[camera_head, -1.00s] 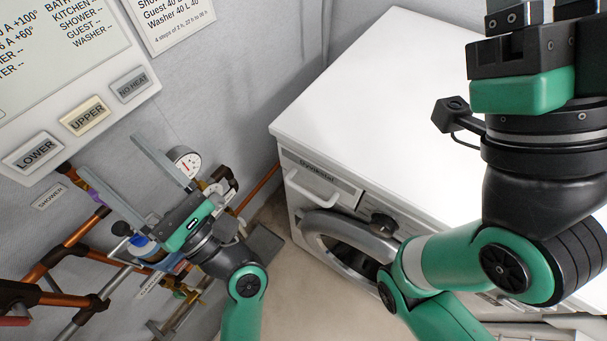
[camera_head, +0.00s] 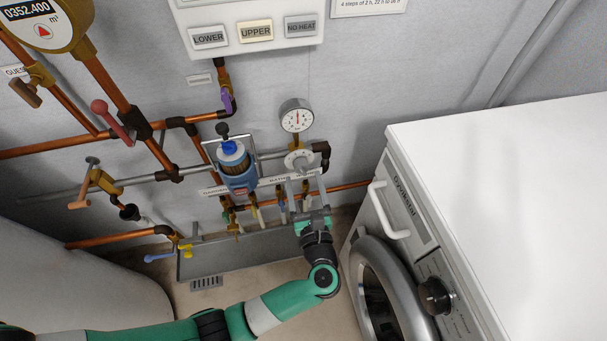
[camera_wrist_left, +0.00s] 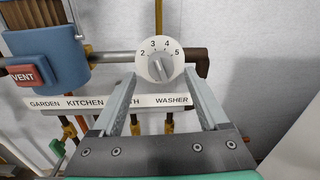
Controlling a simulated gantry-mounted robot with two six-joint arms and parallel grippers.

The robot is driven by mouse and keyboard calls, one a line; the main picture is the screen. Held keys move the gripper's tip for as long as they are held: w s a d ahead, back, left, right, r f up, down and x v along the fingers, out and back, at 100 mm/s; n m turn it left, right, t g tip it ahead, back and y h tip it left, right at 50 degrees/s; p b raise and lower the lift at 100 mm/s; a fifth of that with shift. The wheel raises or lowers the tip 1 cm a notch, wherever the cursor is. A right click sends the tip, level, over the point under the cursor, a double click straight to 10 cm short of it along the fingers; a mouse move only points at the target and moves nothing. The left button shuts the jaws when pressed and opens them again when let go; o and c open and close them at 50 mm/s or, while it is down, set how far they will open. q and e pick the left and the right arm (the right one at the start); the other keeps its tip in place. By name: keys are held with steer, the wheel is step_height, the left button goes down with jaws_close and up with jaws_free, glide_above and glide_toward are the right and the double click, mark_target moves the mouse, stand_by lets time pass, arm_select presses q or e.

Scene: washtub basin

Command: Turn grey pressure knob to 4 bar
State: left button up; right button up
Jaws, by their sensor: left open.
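The grey pressure knob (camera_head: 298,160) sits on the pipework under a round gauge (camera_head: 296,116). In the left wrist view the knob (camera_wrist_left: 158,60) is a pale round dial marked 2, 3, 4, 5 with a grey grip bar standing close to upright; I cannot read its exact setting. My left gripper (camera_head: 305,180) is open just below the knob in the head view. In the left wrist view its two fingers (camera_wrist_left: 160,76) point at the knob, one on each side of its lower part, with nothing held. My right gripper is out of view.
A blue filter housing (camera_head: 236,165) with a red VENT label (camera_wrist_left: 27,75) is left of the knob. A label strip (camera_wrist_left: 110,102) and several valves lie below. The washing machine (camera_head: 440,230) stands right. Copper pipes and a red-handled valve (camera_head: 112,122) are further left.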

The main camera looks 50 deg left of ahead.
mark_target(302, 173)
arm_select(q)
steer(key=x, duration=0.3)
steer(key=shift+w+a+b, duration=0.15)
steer(key=shift+b, duration=0.2)
jaws_close()
steer(key=shift+r, duration=0.1)
